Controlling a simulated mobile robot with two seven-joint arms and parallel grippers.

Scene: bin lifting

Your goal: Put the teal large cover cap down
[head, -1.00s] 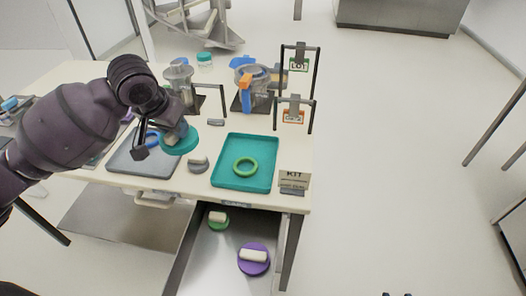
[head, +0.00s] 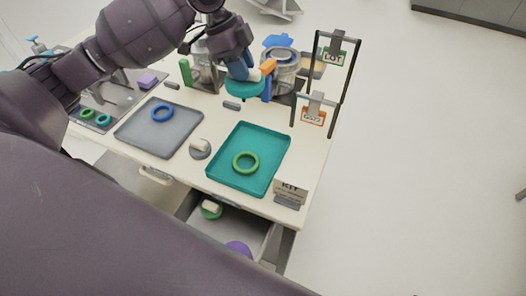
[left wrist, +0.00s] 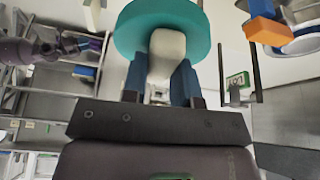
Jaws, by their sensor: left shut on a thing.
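The teal large cover cap (head: 245,88) is a round disc with a pale knob. It hangs from my left gripper (head: 246,72), which is shut on the knob, near the back of the table and in front of a clear vessel (head: 279,75). In the left wrist view the cap (left wrist: 135,27) sits across the fingertips (left wrist: 160,85), with the knob between the blue fingers. Whether the cap touches anything underneath is hard to tell. A purple arm of mine shows small at the left of the wrist view; its gripper (left wrist: 72,44) is too small to read.
A teal tray (head: 279,150) holds a green ring, and a grey tray (head: 135,133) holds a blue ring. A grey cap (head: 200,152) stands between them. LOT (head: 334,54) and G572 (head: 313,117) signs hang on stands at right. An open drawer (head: 233,222) holds green and purple caps.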

